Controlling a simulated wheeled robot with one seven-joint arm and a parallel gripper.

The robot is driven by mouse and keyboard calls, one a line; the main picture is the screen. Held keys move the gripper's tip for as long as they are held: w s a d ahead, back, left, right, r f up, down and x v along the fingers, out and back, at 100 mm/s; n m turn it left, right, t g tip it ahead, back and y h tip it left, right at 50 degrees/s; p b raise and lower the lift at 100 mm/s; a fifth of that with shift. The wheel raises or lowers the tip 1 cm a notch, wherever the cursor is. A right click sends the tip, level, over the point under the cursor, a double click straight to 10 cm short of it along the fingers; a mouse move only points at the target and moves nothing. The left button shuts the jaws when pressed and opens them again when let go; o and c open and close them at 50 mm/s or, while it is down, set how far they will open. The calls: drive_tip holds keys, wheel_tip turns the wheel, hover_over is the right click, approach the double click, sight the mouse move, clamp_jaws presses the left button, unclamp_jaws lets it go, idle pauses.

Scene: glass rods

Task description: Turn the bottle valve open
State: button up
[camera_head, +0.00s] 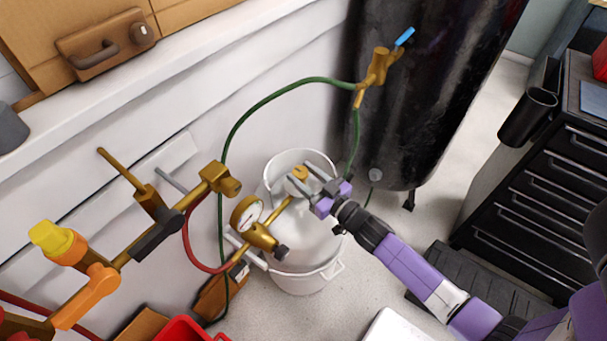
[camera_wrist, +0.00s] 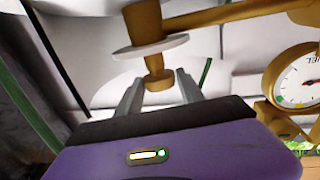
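The bottle is a white round container (camera_head: 305,255) standing on the floor in the middle of the head view. Its brass valve (camera_head: 299,172) sits at the top end of a brass fitting. In the wrist view the brass valve (camera_wrist: 158,82) shows as a short knob below a pale round disc (camera_wrist: 150,47). My gripper (camera_head: 300,176) comes in from the lower right. In the wrist view my gripper (camera_wrist: 159,92) is open, with one finger on each side of the knob and visible gaps. The knob's far side is hidden.
A pressure gauge (camera_head: 247,213) with a brass regulator (camera_head: 262,237) stands left of the valve. A green hose (camera_head: 255,103) arches to a brass fitting by the black tank (camera_head: 425,100). A brass and orange pipe assembly (camera_head: 95,280) fills the lower left. A black drawer cabinet (camera_head: 545,190) stands right.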

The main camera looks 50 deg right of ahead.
drive_tip(key=c, duration=0.8)
drive_tip(key=shift+n+y, duration=0.4)
drive_tip(key=shift+y, duration=0.2)
drive_tip(key=shift+d+f+n+y+b, duration=0.1)
drive_tip(key=shift+n+y+b, duration=0.25)
drive_tip(key=shift+n+y, duration=0.5)
drive_tip(key=shift+d+f+n+y+b, duration=0.1)
drive_tip(key=shift+n+y+b, duration=0.3)
drive_tip(key=shift+y, duration=0.85)
drive_tip(key=shift+d+n+y+b, duration=0.1)
drive_tip(key=shift+n+y+b, duration=0.6)
drive_tip(key=shift+y, duration=0.2)
drive_tip(key=shift+n+g+y+b, duration=0.4)
drive_tip(key=shift+n+y+b, duration=0.05)
drive_tip(key=shift+y+b, duration=0.25)
drive_tip(key=shift+r+n+y, duration=0.15)
drive_tip(key=shift+n+y, duration=0.15)
drive_tip(key=shift+y, duration=0.2)
drive_tip(key=shift+d, duration=0.1)
drive_tip(key=o, duration=1.4)
